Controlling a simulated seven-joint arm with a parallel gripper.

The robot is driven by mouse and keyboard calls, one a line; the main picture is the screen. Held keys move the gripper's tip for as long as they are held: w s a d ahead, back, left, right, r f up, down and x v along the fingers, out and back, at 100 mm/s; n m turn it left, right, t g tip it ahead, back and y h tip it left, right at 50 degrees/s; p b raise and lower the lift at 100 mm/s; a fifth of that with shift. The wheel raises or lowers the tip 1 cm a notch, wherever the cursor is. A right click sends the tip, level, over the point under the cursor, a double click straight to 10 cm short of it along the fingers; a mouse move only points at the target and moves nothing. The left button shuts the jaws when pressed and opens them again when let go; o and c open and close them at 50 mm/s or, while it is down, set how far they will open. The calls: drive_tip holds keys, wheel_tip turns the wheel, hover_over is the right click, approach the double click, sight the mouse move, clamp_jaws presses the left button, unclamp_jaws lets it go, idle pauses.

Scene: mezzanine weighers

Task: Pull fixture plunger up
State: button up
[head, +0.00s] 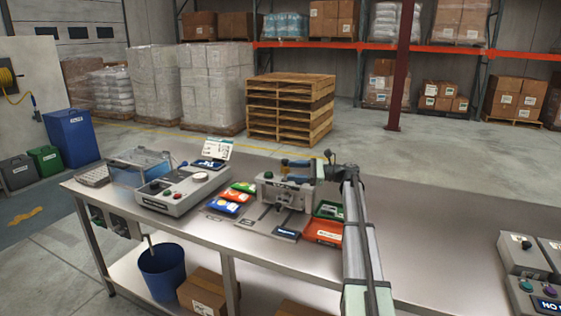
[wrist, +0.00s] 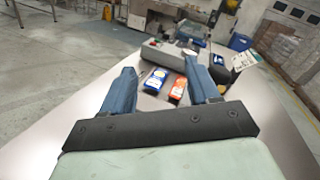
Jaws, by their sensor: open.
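The grey fixture (head: 271,190) stands on the bench right of the coloured packets in the head view. Its plunger cannot be made out clearly; my gripper and arm overlap its upper right side. In the wrist view my gripper (wrist: 160,66) is open, with nothing held between the two blue fingers. The fixture cannot be identified there.
Left of the fixture lie several coloured packets (head: 230,196) and a grey weigher (head: 183,190). A red-orange tray (head: 324,231) is close to its right. Control boxes (head: 524,256) stand at the far right. The bench (head: 440,235) between is bare.

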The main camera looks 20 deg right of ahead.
drive_tip(key=w+d+m+t, duration=0.1)
drive_tip(key=w+d+m, duration=0.2)
drive_tip(key=d+m, duration=0.5)
drive_tip(key=w+a, duration=0.2)
drive_tip(key=a, duration=0.1)
drive_tip(key=w+a+n, duration=0.1)
drive_tip(key=w+a, duration=0.1)
drive_tip(key=a, duration=0.1)
drive_tip(key=w+a+n, duration=0.1)
drive_tip(key=w+a, duration=0.2)
drive_tip(key=a, duration=0.1)
drive_tip(key=shift+w+r+h, duration=0.1)
drive_tip(key=shift+r+h, duration=0.3)
clamp_jaws()
